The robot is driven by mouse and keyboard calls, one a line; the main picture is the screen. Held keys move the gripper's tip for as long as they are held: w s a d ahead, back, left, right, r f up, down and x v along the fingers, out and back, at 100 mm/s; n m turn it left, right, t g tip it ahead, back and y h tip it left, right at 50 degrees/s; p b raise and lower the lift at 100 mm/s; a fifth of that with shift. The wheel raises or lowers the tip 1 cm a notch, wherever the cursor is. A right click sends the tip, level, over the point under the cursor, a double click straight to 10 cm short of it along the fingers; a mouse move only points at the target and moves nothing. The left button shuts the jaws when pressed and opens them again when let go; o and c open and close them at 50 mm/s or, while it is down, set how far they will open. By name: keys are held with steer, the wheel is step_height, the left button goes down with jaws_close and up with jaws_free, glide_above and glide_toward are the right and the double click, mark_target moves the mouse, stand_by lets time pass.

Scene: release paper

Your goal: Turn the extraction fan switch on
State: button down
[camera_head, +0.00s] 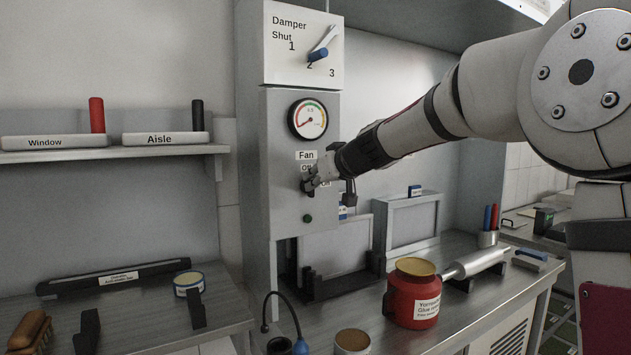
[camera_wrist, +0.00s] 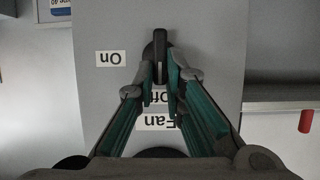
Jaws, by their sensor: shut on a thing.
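The fan switch is a dark elongated knob (camera_wrist: 160,48) on the grey control panel (camera_head: 270,150). Its long side lies in line with the "Off" label (camera_wrist: 159,97) in the wrist view, which is upside down. The "On" label (camera_wrist: 111,59) is off to one side of it. The "Fan" label (camera_head: 306,156) sits above the switch in the head view. My gripper (camera_head: 312,182) is at the panel, its two fingers closed on the knob, one on each side. It also shows in the wrist view (camera_wrist: 161,76). The fingers partly cover the knob and the "Off" label.
A gauge (camera_head: 308,118) and a damper dial (camera_head: 321,45) are above the switch. A small dark green round lamp or button (camera_head: 308,218) is below it. A red container (camera_head: 413,294) and a metal roller (camera_head: 476,262) stand on the bench at right. A shelf (camera_head: 115,152) is at left.

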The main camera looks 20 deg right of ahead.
steer(key=shift+d+b, duration=0.1)
steer(key=shift+b, duration=0.3)
steer(key=m+y+b, duration=0.2)
steer(key=m+b, duration=0.2)
steer(key=b, duration=0.1)
steer(key=d+f+m+y+b, duration=0.1)
steer(key=m+y+b, duration=0.2)
steer(key=m+b, duration=0.1)
steer(key=d+f+m+t+y+b, duration=0.1)
steer(key=m+y+b, duration=0.1)
steer(key=m+b, duration=0.3)
steer(key=shift+w+f+b, duration=0.15)
steer(key=shift+w+b, duration=0.1)
steer(key=shift+b, duration=0.7)
steer(key=shift+m, duration=0.4)
steer(key=c, duration=1.7)
jaws_free()
steer(key=shift+o, duration=0.2)
steer(key=v, duration=1.2)
steer(key=shift+f, duration=0.3)
